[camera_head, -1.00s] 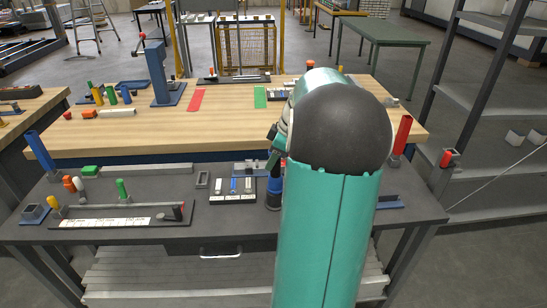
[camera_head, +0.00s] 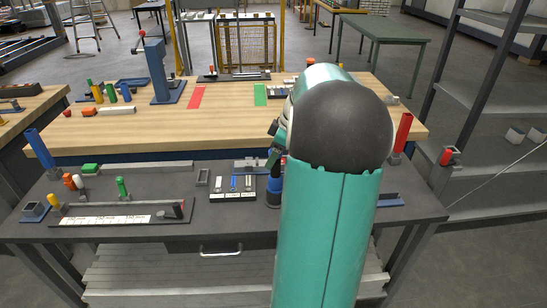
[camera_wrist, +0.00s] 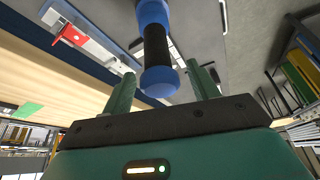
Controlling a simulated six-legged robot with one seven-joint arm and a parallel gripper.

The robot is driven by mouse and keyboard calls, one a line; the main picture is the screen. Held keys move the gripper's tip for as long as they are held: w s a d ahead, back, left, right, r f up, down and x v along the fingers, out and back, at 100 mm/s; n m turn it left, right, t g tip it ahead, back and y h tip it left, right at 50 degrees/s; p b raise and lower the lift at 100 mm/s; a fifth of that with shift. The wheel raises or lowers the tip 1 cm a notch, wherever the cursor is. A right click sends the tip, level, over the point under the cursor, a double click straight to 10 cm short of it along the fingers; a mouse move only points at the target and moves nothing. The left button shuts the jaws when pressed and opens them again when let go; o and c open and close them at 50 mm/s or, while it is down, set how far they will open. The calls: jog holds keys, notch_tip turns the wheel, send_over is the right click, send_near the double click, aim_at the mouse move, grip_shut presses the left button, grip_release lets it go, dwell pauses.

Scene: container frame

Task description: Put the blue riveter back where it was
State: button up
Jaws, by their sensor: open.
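The blue riveter (camera_head: 274,186), blue with a black middle, stands on the dark front bench, partly hidden behind my arm in the head view. In the wrist view its handle (camera_wrist: 157,45) shows blue ends and a black grip. My gripper (camera_wrist: 163,82) is open, with a green finger on each side of the handle's near blue end. I see gaps between fingers and handle. In the head view only part of my gripper (camera_head: 274,157) shows, just above the riveter. Whether the riveter sits in a holder is hidden.
A small tray (camera_head: 233,195) with blue and grey pieces lies just left of the riveter. A ruler fixture (camera_head: 120,217) lies further left. The wooden bench (camera_head: 200,125) is behind, with red and green patches.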

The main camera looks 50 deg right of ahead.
jog(key=v, duration=1.1)
jog(key=w+a+r+m+h, duration=0.1)
jog(key=w+a, duration=0.1)
jog(key=a, duration=1.1)
jog(key=w+a+m+h, duration=0.1)
jog(key=w+a, duration=0.2)
jog(key=a, duration=0.9)
jog(key=s+a+f+m, duration=0.1)
jog(key=s+a, duration=0.2)
jog(key=a, duration=0.3)
jog(key=s+a+f+t, duration=0.1)
jog(key=s+a+f, duration=0.1)
jog(key=a, duration=0.4)
jog(key=s+a+f+m, duration=0.1)
jog(key=s+a+f, duration=0.1)
jog(key=s+a, duration=0.2)
jog(key=shift+a+m, duration=0.3)
jog(key=shift+a, duration=0.7)
jog(key=shift+f, duration=0.1)
